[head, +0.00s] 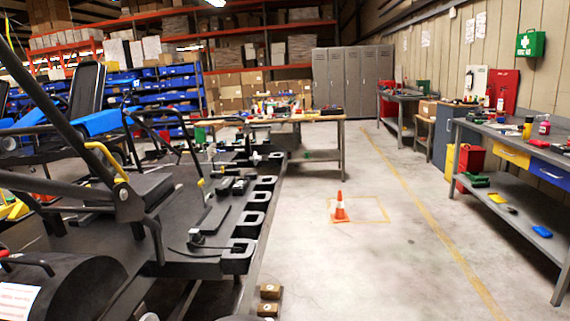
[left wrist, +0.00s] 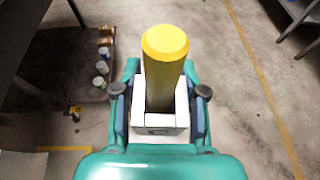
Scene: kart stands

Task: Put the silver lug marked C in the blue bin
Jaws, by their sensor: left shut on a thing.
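In the left wrist view my teal left gripper (left wrist: 160,98) is shut on a pale, silver-white squarish block (left wrist: 157,131). A thick cylinder with a yellow top (left wrist: 165,43) stands up from the middle of this block. A small dark mark shows on the block's near face, but I cannot read it as a letter. The gripper holds the block above the floor. In the head view, several blue bins (head: 172,84) fill the rack at the back left. A blue drawer or bin front (head: 550,172) shows under the right bench top. Neither gripper shows in the head view.
Black kart frames (head: 100,205) fill the left. An orange cone (head: 341,207) stands on the open floor. A workbench (head: 487,135) with a yellow drawer front (head: 511,155) runs along the right, a red bin (head: 472,158) beside it. Grey lockers (head: 352,82) stand at the back.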

